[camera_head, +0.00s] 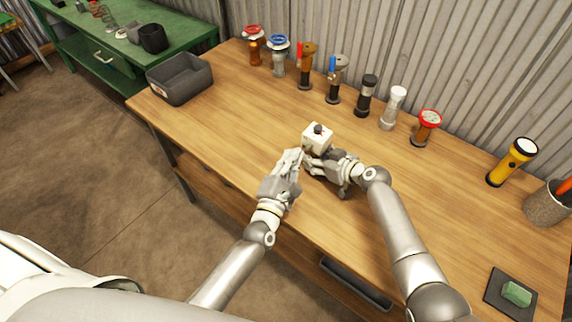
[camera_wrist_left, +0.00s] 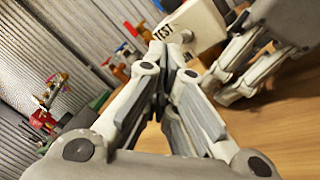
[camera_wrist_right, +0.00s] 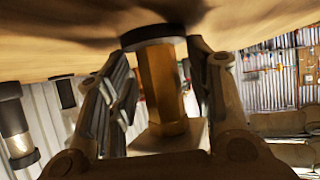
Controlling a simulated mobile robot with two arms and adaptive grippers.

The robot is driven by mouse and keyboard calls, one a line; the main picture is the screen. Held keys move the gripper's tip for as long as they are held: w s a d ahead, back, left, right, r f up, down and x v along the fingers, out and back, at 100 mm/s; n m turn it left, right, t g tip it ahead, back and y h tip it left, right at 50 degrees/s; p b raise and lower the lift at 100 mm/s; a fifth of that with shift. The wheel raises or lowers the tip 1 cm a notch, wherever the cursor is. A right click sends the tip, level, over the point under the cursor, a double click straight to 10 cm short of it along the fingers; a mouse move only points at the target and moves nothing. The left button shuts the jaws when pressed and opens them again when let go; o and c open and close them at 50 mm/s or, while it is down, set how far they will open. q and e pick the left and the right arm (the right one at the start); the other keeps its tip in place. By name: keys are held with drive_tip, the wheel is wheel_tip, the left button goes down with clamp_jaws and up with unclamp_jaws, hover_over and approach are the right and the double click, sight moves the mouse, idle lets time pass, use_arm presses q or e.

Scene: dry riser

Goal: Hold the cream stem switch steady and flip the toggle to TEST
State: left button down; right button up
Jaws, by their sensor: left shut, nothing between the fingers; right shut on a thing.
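The cream stem switch (camera_head: 317,136) stands on the wooden table, its cream box on top with a dark knob. The right wrist view shows its brass-coloured stem (camera_wrist_right: 160,85) and dark round base. My right gripper (camera_head: 314,164) is shut on that stem, with a finger on either side. My left gripper (camera_head: 294,155) is shut and empty, beside the box on its left. In the left wrist view its closed fingertips (camera_wrist_left: 163,50) are close to the TEST lettering on the cream box (camera_wrist_left: 195,25); I cannot tell if they touch. The toggle is not clearly visible, and its position cannot be told.
A grey bin (camera_head: 180,80) is at the far left. A green block (camera_head: 516,293) lies on a dark pad at front right. The table left of the switch is clear.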

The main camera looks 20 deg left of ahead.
use_arm(q)
drive_tip(key=s+r, duration=0.4)
drive_tip(key=s, duration=0.3)
drive_tip(key=shift+s, duration=0.15)
use_arm(e)
drive_tip(key=o, duration=0.9)
drive_tip(key=shift+c, duration=0.2)
